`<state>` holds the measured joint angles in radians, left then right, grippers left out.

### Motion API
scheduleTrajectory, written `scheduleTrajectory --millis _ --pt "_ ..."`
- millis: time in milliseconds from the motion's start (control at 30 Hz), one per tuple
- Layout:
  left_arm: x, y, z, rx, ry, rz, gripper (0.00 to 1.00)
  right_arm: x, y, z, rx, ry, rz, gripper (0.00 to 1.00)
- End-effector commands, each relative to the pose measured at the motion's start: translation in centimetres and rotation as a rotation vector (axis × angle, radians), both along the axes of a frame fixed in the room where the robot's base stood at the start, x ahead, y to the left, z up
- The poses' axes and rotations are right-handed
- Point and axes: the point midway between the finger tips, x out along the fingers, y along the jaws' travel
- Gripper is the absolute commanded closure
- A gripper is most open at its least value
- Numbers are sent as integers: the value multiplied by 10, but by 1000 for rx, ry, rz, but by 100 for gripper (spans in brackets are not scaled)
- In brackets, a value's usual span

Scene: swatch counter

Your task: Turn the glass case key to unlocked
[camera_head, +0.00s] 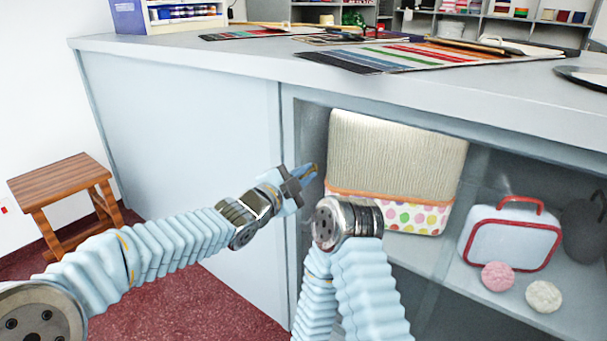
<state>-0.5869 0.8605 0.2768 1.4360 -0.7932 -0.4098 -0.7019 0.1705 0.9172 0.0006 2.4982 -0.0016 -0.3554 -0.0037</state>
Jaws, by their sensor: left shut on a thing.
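The glass case (289,125) is the grey front of the counter, with a pane over lit shelves on the right. My left gripper (308,178) is at the left edge of the pane, beside the frame. Its blue fingers are shut on a small brass-coloured piece, which looks like the key (315,169). The fingers hide most of the key and the lock, so I cannot tell which way the key is turned. My right arm rises from the bottom middle in front of the pane; its gripper does not show.
Behind the glass are a woven and dotted fabric item (395,155), a white case with red trim (510,238), a pink ball (497,276) and a cream ball (543,296). Swatch sheets (400,57) lie on the countertop. A wooden stool (62,180) stands at left.

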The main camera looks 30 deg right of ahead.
Motion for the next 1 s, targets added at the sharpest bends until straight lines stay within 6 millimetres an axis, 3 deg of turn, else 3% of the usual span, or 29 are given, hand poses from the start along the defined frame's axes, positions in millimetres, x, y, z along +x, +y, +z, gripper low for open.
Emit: scheduleTrajectory --millis 600,1000 --pt "1 1 -4 -218 542 3 100 0 0 3 -1 -1 0 57" --pt "1 1 -4 -330 814 3 100 0 0 -1 0 0 0 57"
